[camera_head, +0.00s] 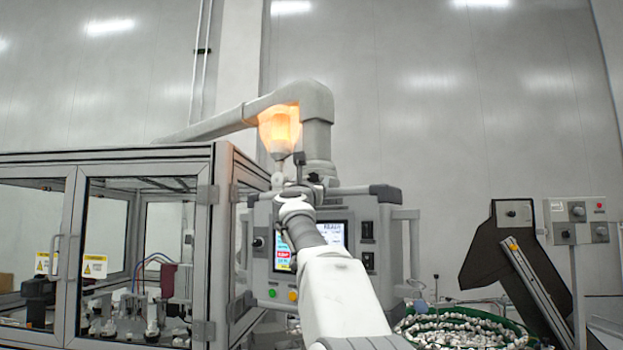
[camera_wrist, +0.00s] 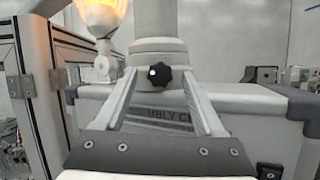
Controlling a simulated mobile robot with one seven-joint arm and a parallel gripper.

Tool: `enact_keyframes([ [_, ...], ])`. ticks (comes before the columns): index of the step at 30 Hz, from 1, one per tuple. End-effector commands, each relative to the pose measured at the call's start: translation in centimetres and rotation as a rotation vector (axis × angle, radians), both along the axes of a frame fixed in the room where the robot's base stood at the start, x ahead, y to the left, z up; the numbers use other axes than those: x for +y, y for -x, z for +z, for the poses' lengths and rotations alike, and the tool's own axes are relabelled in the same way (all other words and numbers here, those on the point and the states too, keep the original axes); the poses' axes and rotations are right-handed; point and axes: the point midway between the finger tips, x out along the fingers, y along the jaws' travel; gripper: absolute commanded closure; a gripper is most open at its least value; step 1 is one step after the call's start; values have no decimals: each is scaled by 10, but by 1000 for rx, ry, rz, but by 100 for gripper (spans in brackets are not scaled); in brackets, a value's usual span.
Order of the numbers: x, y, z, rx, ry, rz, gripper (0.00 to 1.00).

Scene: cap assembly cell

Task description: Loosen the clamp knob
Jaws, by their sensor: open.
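The clamp knob (camera_wrist: 159,75) is a small black star-shaped knob on the front of the light grey collar (camera_wrist: 158,52) at the foot of the vertical post. It faces my wrist camera. My gripper (camera_wrist: 159,80) is open, with one finger to the left of the knob and one to the right in the picture. Gaps show on both sides and no finger touches it; the depth between tips and knob is hard to judge. In the head view my gripper (camera_head: 300,183) is at the top of the control panel (camera_head: 368,215), partly hidden by my arm. I cannot pick out the knob surely there.
An orange-lit lamp (camera_head: 279,130) hangs just left of the post (camera_head: 318,135). A glazed, framed machine enclosure (camera_head: 212,250) stands close on the left. A green-rimmed bowl of small white parts (camera_head: 455,328) is at the lower right. Open room lies right of the post.

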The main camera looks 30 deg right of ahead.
Motion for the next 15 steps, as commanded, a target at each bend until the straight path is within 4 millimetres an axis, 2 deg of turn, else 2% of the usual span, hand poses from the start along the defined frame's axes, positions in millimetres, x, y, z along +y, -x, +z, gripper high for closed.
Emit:
enact_keyframes([
  [5, 0, 0, 0, 0, 0, 0, 29],
  [15, 0, 0, 0, 0, 0, 0, 88],
])
